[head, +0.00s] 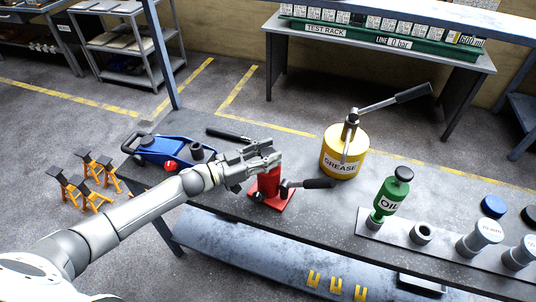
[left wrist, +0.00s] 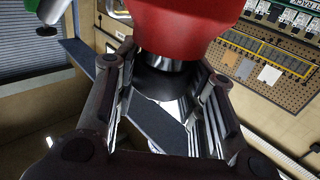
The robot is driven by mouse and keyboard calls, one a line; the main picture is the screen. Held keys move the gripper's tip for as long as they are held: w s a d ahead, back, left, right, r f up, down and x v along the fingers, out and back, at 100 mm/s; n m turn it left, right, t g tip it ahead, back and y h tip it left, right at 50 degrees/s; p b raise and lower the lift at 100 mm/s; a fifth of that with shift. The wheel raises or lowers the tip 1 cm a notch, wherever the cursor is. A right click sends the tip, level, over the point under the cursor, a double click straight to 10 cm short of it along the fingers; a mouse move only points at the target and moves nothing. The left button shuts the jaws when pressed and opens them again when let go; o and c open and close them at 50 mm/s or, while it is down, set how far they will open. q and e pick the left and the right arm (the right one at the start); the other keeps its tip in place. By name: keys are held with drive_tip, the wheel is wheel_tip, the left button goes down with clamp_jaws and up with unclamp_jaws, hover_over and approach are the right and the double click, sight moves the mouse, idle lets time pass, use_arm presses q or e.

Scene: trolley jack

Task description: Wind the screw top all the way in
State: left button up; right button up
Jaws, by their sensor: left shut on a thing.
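A red bottle jack (head: 268,184) stands upright on the dark bench, with a black-gripped handle (head: 312,184) out to its right. My left gripper (head: 268,156) comes in from the left at the jack's top and hides the screw top in the head view. In the left wrist view the red jack body (left wrist: 185,25) shows at the top. A short bright shaft and the dark screw top (left wrist: 165,82) stand out from it, between the fingers of my left gripper (left wrist: 162,95). The gripper is shut on the screw top. My right gripper is not in view.
A blue trolley jack (head: 165,150) stands left of the red jack on the bench (head: 330,222). A yellow grease can (head: 345,160) with a lever stands to the right, then a green oil bottle (head: 390,196). Orange stands (head: 88,188) are on the floor at left.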

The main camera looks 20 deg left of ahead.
use_arm(q)
drive_tip(key=shift+w+r+g, duration=0.1)
drive_tip(key=shift+r+g, duration=0.1)
drive_tip(key=shift+g, duration=0.1)
drive_tip(key=o, duration=1)
drive_tip(key=shift+o, duration=0.2)
drive_tip(key=shift+f, duration=0.1)
drive_tip(key=shift+a, duration=0.1)
drive_tip(key=v, duration=1.2)
drive_tip(key=shift+f, duration=0.15)
